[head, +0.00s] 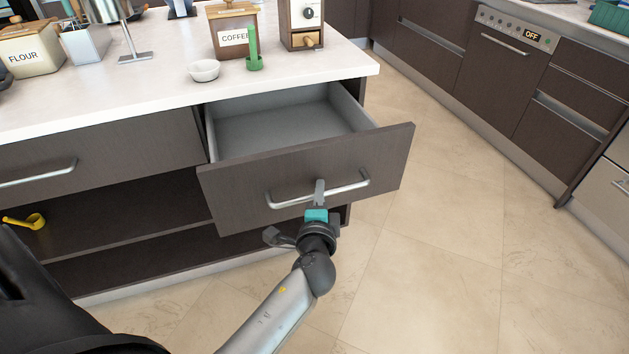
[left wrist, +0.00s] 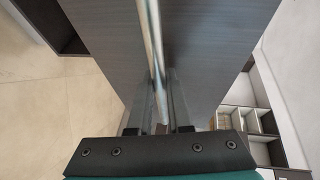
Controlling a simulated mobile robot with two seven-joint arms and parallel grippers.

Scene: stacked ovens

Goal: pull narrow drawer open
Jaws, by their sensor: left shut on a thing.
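The narrow drawer (head: 310,172) has a dark wood front and stands well open at the right end of the island; its grey inside is empty where I can see it. Its silver bar handle (head: 347,189) runs across the front. My left gripper (head: 319,192) is shut on the handle near its middle. In the left wrist view the handle (left wrist: 152,40) passes between the two fingers (left wrist: 160,110), with the drawer front (left wrist: 205,45) close behind. My right gripper is not in view.
The white countertop (head: 150,85) above holds a white bowl (head: 204,70), a green utensil (head: 254,52), a coffee box (head: 230,30) and a flour canister (head: 28,50). Open shelves (head: 120,215) lie left of and below the drawer. The tiled floor (head: 430,230) to the right is clear.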

